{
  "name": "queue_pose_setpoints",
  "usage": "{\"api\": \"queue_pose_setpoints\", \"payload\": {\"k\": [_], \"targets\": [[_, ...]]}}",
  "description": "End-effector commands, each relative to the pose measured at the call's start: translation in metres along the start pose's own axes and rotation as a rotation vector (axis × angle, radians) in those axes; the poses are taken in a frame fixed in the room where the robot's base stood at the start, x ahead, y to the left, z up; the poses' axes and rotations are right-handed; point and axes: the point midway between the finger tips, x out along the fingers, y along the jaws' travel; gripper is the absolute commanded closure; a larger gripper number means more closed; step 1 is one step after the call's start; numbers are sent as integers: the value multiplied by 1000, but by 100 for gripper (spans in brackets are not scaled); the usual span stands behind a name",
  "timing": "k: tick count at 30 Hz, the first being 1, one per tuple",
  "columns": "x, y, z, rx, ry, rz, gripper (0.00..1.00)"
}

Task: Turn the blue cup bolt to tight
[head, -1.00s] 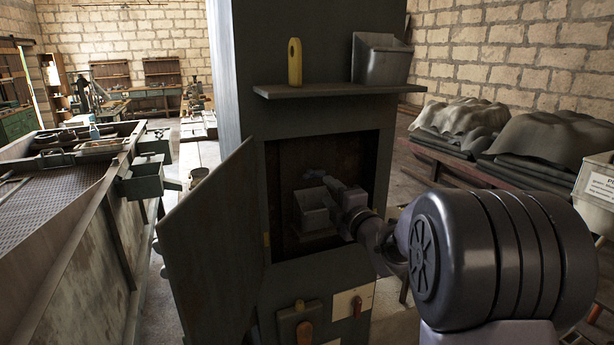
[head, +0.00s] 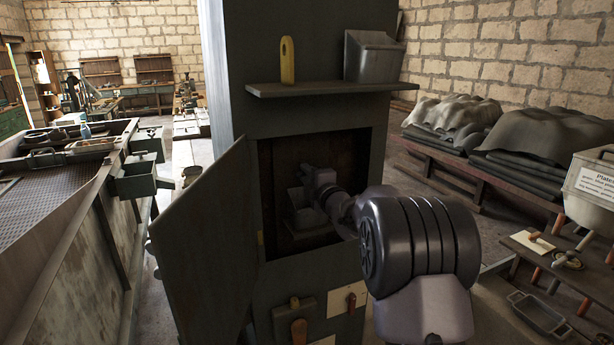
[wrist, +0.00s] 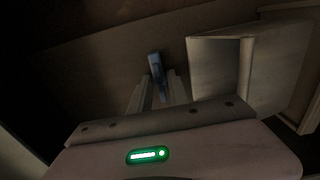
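The blue cup bolt (wrist: 154,66) shows in the wrist view as a small blue upright piece, just beyond and between my fingertips. My gripper (wrist: 159,82) has its two fingers apart, on either side of the blue piece; I see no clear contact. In the head view my arm reaches into the open cabinet (head: 255,90), and my gripper is small and dark there. The bolt cannot be made out in the head view. A grey box-shaped cup (wrist: 215,68) is right of the fingers in the wrist view.
The cabinet door (head: 205,245) stands open on the left. A shelf (head: 320,88) above the opening holds a yellow object (head: 287,60) and a grey bin (head: 373,56). Handles (head: 299,332) are on the front below. The opening's inside is dark and narrow.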

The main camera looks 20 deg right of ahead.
Motion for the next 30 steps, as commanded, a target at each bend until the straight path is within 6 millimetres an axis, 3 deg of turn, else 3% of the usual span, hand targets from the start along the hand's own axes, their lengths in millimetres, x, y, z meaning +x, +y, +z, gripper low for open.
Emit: {"api": "queue_pose_setpoints", "payload": {"k": [14,30], "targets": [[0,-1,0,79,0,0,100],[0,-1,0,552,0,-2,100]]}}
